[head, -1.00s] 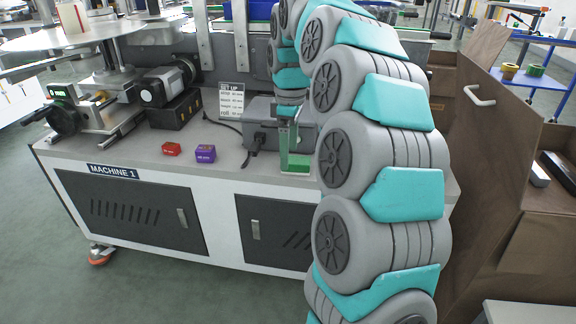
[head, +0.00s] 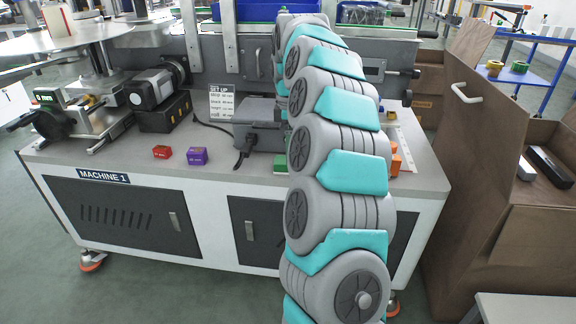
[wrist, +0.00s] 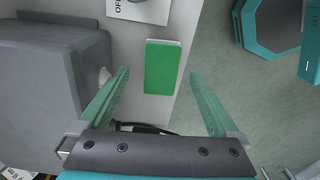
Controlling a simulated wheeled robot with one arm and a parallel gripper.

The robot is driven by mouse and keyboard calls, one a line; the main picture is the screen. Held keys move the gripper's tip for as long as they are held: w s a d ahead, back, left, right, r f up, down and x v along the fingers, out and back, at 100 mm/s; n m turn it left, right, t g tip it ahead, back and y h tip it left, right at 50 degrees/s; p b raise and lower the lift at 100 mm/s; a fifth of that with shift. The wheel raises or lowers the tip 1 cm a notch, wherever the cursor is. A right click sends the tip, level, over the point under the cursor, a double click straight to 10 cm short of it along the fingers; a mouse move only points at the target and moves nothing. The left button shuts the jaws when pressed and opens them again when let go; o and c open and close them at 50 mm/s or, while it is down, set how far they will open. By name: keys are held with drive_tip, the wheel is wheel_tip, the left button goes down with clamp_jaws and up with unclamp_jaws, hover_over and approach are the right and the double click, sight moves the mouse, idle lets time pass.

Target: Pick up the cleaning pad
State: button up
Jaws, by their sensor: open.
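The cleaning pad appears to be the flat green block (wrist: 161,68) with a pale edge in the wrist view, lying on the light worktop close to its edge. A small part of this green pad (head: 280,163) shows in the head view, beside my arm. My gripper (wrist: 160,76) is open and empty in the wrist view, its two green translucent fingers on either side of the pad in the picture. Their height above it is hard to judge. In the head view my arm hides the gripper.
A grey box (wrist: 48,95) stands close left of my gripper in the wrist view, with a dark cable (wrist: 145,128) nearby. A red box (head: 162,152) and a purple box (head: 197,156) sit farther left on the worktop (head: 240,178). Orange blocks (head: 395,160) lie right of my arm.

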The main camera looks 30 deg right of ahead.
wheel_tip(320, 180, down, 4)
drive_tip(key=shift+s+f, duration=0.1)
drive_tip(key=shift+f, duration=0.1)
drive_tip(key=c, duration=1.4)
drive_tip(key=shift+c, duration=0.2)
drive_tip(key=shift+r, duration=0.1)
drive_tip(key=shift+r, duration=1.55)
drive_tip(key=shift+s+r, duration=0.1)
drive_tip(key=shift+r, duration=0.1)
drive_tip(key=s+a+b, duration=0.1)
drive_tip(key=s, duration=0.6)
drive_tip(key=s+a+r, duration=0.1)
drive_tip(key=s+a, duration=0.1)
drive_tip(key=s, duration=0.6)
drive_tip(key=shift+s+a+r+b, duration=0.2)
drive_tip(key=shift+a+b, duration=0.05)
drive_tip(key=shift+b, duration=0.1)
